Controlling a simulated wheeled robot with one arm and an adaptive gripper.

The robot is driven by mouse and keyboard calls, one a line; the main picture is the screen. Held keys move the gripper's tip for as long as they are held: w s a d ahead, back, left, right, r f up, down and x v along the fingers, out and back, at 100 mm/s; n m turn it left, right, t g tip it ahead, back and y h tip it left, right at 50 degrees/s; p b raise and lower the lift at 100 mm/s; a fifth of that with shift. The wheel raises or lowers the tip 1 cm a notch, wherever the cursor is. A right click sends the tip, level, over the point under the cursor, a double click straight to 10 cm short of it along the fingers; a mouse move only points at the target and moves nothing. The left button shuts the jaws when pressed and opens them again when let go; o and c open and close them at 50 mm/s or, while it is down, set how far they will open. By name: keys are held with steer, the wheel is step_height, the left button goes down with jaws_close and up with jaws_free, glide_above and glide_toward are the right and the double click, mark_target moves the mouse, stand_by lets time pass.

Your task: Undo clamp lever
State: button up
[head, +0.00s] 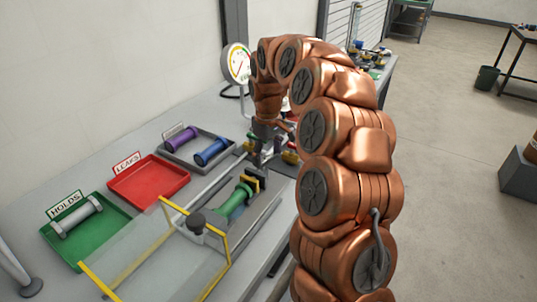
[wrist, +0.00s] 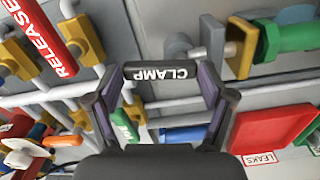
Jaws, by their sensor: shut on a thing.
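The clamp lever (wrist: 160,72) has a black grip marked CLAMP and lies across the upper middle of the wrist view. My gripper (wrist: 160,82) has one finger at each end of this grip and is shut on it. In the head view my gripper (head: 265,150) is low over the skid, behind the green workpiece (head: 234,203). The workpiece lies in the fixture and shows at the upper right of the wrist view (wrist: 297,37). The lever is mostly hidden by my gripper and arm in the head view.
A red lever marked RELEASE (wrist: 45,35) and a green handle (wrist: 124,126) are close to my gripper. A clear guard with yellow edges (head: 165,255) is in front. Beside it are the red LEAKS tray (head: 150,183), green HOLDS tray (head: 85,250) and a gauge (head: 238,64).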

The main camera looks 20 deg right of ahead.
mark_target(267, 157)
steer(key=shift+w+a+n, duration=0.1)
steer(key=shift+n, duration=0.8)
steer(key=o, duration=1)
steer(key=shift+o, duration=0.2)
step_height(267, 157, up, 12)
